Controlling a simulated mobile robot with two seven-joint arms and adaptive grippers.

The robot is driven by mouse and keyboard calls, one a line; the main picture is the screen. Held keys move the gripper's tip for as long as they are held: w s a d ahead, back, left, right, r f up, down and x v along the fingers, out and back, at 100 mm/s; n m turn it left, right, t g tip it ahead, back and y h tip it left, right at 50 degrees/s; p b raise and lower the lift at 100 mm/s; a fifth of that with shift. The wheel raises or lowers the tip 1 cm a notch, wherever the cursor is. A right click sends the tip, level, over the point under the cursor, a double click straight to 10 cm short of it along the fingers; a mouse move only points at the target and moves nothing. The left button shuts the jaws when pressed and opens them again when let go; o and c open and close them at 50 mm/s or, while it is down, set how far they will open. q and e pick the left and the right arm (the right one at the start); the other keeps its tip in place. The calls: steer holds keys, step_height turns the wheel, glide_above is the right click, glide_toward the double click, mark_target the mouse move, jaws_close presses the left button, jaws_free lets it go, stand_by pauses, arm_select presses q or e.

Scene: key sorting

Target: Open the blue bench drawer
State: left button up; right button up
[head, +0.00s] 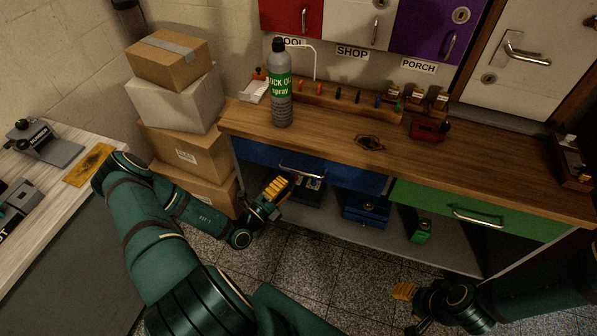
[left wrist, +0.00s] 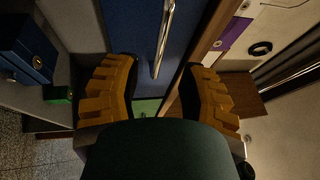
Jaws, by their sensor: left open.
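The blue bench drawer (head: 345,177) is under the wooden worktop on the left side and looks shut, its front in line with the bench. Its metal bar handle (head: 302,169) runs across the front. My left gripper (head: 277,192) is open and empty, just in front of and slightly below the handle's left end. In the left wrist view, the drawer front (left wrist: 141,45) and the handle (left wrist: 163,40) show beyond and between the spread yellow fingers, apart from them. My right gripper (head: 408,309) is low at the bottom right, its fingers apart with nothing between them.
A green drawer (head: 485,207) sits right of the blue one. Stacked cartons (head: 185,150) stand close to my left arm. A spray bottle (head: 281,90) stands on the worktop. The tiled floor in front is clear.

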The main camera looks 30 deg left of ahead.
mark_target(298, 172)
arm_select(q)
steer(key=x, duration=0.6)
steer(key=shift+w, duration=0.3)
steer(key=shift+d, duration=0.1)
jaws_close()
